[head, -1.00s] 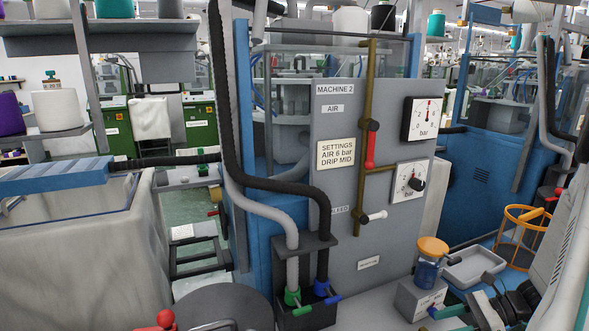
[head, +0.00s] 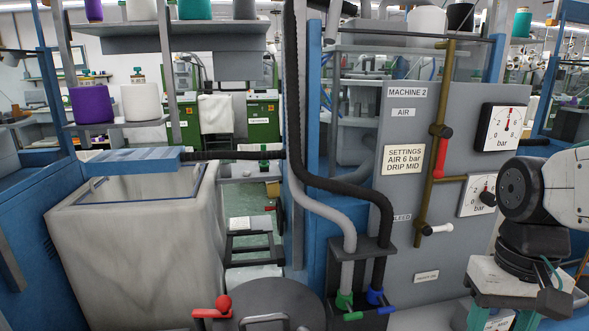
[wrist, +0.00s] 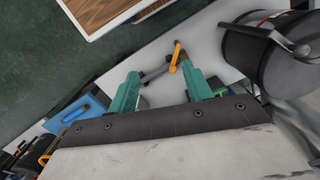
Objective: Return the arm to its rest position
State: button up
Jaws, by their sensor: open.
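My gripper (head: 503,314) shows at the lower right of the head view, its pale body above and its teal fingers pointing down, the tips cut off by the frame edge. In the wrist view my gripper (wrist: 160,84) is open, with two teal fingers spread apart. Nothing is held between them. A small orange-ended tool (wrist: 176,57) with a dark handle lies on the grey surface beyond the fingertips. My arm is bent at the right, in front of the machine panel, and hides part of the lower gauge (head: 477,196).
A dark drum (head: 270,300) with a handle and a red valve (head: 213,308) stand at the front; the drum also shows in the wrist view (wrist: 255,55). A fabric bin (head: 140,255) is left. Hoses (head: 335,180) run down to green and blue fittings.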

jog(key=s+a+r+n+t, duration=0.1)
jog(key=a+r+n+t, duration=0.1)
jog(key=a+r, duration=0.1)
jog(key=shift+s+a+r+n, duration=0.3)
jog(key=shift+a+n, duration=0.1)
jog(key=shift+a, duration=0.4)
dwell(0.5)
